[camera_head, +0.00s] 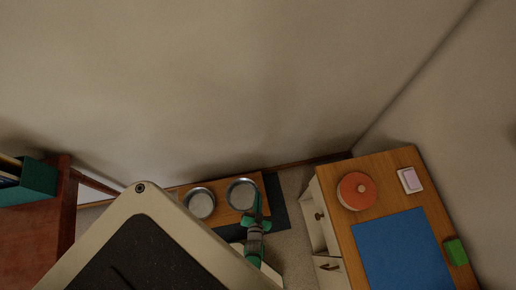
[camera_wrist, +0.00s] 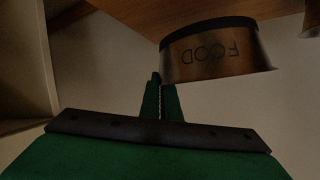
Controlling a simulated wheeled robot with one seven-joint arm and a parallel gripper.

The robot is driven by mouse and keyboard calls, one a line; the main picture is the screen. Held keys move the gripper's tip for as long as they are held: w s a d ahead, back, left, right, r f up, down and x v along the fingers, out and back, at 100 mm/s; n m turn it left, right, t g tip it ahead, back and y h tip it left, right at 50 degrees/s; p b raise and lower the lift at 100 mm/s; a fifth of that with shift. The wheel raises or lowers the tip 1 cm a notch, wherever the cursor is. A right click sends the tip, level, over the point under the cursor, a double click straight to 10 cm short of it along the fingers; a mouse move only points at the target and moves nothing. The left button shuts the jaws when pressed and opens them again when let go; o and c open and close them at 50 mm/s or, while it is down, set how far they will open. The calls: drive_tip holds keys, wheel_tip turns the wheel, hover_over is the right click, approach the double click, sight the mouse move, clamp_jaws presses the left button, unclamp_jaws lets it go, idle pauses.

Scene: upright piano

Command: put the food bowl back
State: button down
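The metal food bowl (camera_wrist: 215,55), marked FOOD, appears upside down in the wrist view, with its dark base band towards the wooden board (camera_wrist: 165,22). I take it to be the right-hand bowl (camera_head: 242,194) in the head view, over the right end of the board (camera_head: 222,213). I cannot tell whether the base touches the board.
A second metal bowl (camera_head: 200,204) stands on the board to the left. A dark mat (camera_head: 278,213) shows on the floor. A cabinet (camera_head: 330,228) at right bears an orange round object (camera_head: 357,191) and a blue mat (camera_head: 402,250). A reddish-brown piece of furniture (camera_head: 35,235) stands left.

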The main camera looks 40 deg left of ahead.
drive_tip(key=shift+w+a+f, duration=0.15)
drive_tip(key=shift+w+f, duration=0.1)
drive_tip(key=shift+f, duration=0.1)
drive_tip(key=shift+w+a+f, duration=0.1)
drive_tip(key=shift+w+f, duration=0.05)
drive_tip(key=shift+f, duration=0.45)
drive_tip(key=shift+w+a+f, duration=0.1)
drive_tip(key=shift+w+f, duration=0.05)
drive_tip(key=shift+f, duration=1.15)
drive_tip(key=c, duration=2)
unclamp_jaws()
drive_tip(key=shift+s, duration=0.1)
drive_tip(key=v, duration=1.2)
